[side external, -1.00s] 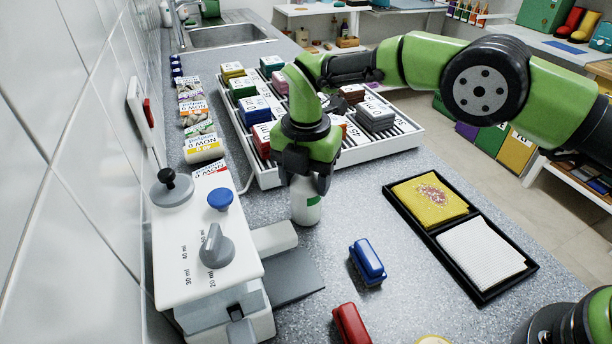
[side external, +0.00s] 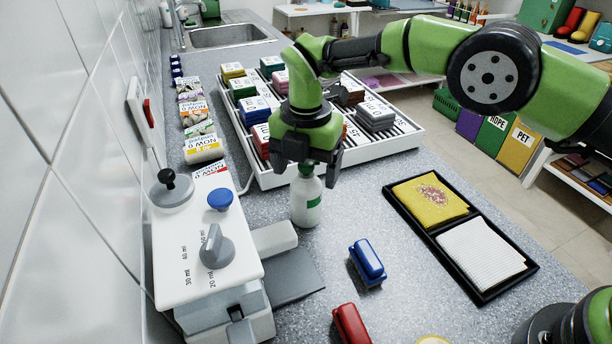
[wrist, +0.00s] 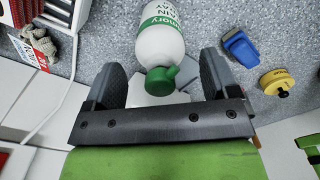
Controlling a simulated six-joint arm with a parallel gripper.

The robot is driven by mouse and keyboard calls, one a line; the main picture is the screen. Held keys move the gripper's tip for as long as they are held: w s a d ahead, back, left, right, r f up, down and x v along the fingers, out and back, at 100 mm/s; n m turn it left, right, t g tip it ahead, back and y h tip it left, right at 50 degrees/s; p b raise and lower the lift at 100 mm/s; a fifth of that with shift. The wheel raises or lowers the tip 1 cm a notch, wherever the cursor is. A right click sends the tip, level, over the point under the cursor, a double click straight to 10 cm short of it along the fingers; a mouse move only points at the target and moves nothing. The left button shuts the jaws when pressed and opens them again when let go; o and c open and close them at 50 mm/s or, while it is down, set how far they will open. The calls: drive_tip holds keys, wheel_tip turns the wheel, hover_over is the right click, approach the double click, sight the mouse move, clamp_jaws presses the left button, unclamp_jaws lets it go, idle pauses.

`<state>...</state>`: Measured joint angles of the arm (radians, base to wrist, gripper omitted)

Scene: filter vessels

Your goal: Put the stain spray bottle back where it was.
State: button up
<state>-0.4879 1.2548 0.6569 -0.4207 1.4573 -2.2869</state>
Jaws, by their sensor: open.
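The stain spray bottle (side external: 306,203) is white with a green label and a green top. It stands upright on the grey speckled counter, between the white dosing machine and the black tray. In the wrist view the bottle (wrist: 160,42) shows with its green cap (wrist: 161,79) between the finger tips. My gripper (side external: 305,172) is above the bottle, its fingers spread either side of the bottle's top. In the wrist view my gripper (wrist: 160,85) is open, with a gap between each finger and the cap.
A white slatted rack (side external: 405,144) with coloured blocks stands behind the bottle. The white machine (side external: 180,260) is at left. A blue brush (side external: 367,262) and red brush (side external: 350,325) lie in front. A black tray (side external: 462,290) holds yellow and white cloths. Counter right of the bottle is clear.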

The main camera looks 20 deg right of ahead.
wheel_tip(320, 180, up, 5)
drive_tip(key=shift+r, duration=0.15)
drive_tip(key=shift+d+r, duration=0.15)
drive_tip(key=shift+r, duration=0.1)
drive_tip(key=s+d+r+m+t+y, duration=0.1)
drive_tip(key=s+d+r+m, duration=0.2)
drive_tip(key=d+r+m, duration=0.35)
drive_tip(key=s+d+r+m+t+y, duration=0.1)
drive_tip(key=s+d+r+m+t, duration=0.2)
drive_tip(key=r+m, duration=0.55)
drive_tip(key=s+d+m+t, duration=0.1)
drive_tip(key=s+d+m, duration=0.3)
drive_tip(key=s+m, duration=0.4)
drive_tip(key=s+d+m+t, duration=0.2)
drive_tip(key=s+d+m, duration=0.2)
drive_tip(key=s+m, duration=0.4)
drive_tip(key=s, duration=0.3)
drive_tip(key=shift+s+d+r, duration=0.3)
drive_tip(key=shift+d+r, duration=0.05)
